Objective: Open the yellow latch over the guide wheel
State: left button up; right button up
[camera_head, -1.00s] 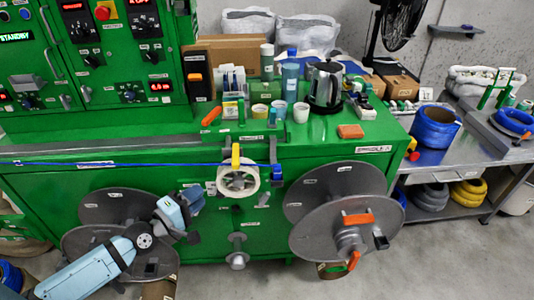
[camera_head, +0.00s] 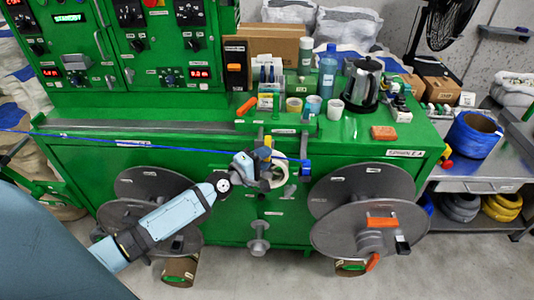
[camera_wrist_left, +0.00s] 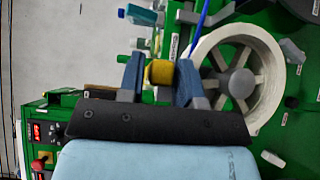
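The yellow latch (camera_head: 267,142) stands at the upper rim of the pale spoked guide wheel (camera_head: 285,155) on the green machine's front. My left gripper (camera_head: 255,161) is at the latch, partly covering the wheel. In the left wrist view the yellow latch (camera_wrist_left: 160,72) sits between the two fingers of my left gripper (camera_wrist_left: 160,80), with no clear gap on either side. The guide wheel (camera_wrist_left: 262,85) is just right of the fingers there. The blue cable (camera_head: 190,149) runs along the machine front to the wheel; it also shows in the wrist view (camera_wrist_left: 199,25). My right gripper is out of view.
Large grey reels flank the wheel, one at the left (camera_head: 130,220) behind my left arm and one at the right (camera_head: 345,235). Cups (camera_head: 313,104), bottles and a kettle (camera_head: 361,85) stand on the green top (camera_head: 220,127).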

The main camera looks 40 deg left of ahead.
pick_arm(q)
jog(key=shift+w+d, duration=0.1)
jog(key=shift+w, duration=0.4)
grip_shut()
